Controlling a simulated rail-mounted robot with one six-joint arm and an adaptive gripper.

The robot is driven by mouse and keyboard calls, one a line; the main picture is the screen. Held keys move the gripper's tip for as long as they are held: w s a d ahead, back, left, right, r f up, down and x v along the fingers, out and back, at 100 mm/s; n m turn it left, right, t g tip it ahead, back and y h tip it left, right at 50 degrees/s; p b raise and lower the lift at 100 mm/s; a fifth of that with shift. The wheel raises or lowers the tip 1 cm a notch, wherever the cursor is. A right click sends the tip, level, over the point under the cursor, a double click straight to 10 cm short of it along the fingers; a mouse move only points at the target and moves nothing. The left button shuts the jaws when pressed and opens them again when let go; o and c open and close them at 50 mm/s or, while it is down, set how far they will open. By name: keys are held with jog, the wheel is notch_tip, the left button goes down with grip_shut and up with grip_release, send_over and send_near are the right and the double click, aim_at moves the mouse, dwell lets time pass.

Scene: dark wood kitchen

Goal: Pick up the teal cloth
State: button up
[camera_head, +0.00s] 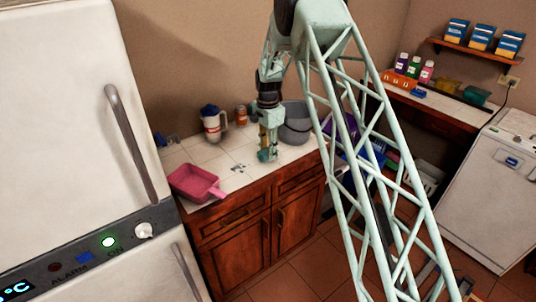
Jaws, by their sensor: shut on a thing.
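My gripper (268,152) points down over the white tiled counter (226,156), near its back right part. It is shut on a small teal bit of cloth (263,156) at the fingertips. The cloth is mostly hidden by the fingers, and its full shape is too small to tell. I cannot tell whether it still touches the tiles.
A pink dustpan (194,183) lies at the counter's front left. A white jug (212,124) with a dark lid and a grey bucket (295,124) stand behind. A white fridge (60,110) is at left. A teal item (477,95) lies on the right worktop.

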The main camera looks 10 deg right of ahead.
notch_tip(320, 180, up, 2)
jog(key=shift+r, duration=0.1)
jog(key=shift+s, duration=0.15)
jog(key=s+r, duration=0.1)
jog(key=s, duration=1.4)
jog(key=shift+s+a+r, duration=0.25)
jog(key=shift+s+a, duration=0.05)
jog(key=shift+a, duration=0.15)
jog(key=shift+o, duration=0.7)
jog(key=shift+w, duration=0.1)
jog(key=shift+c, duration=0.6)
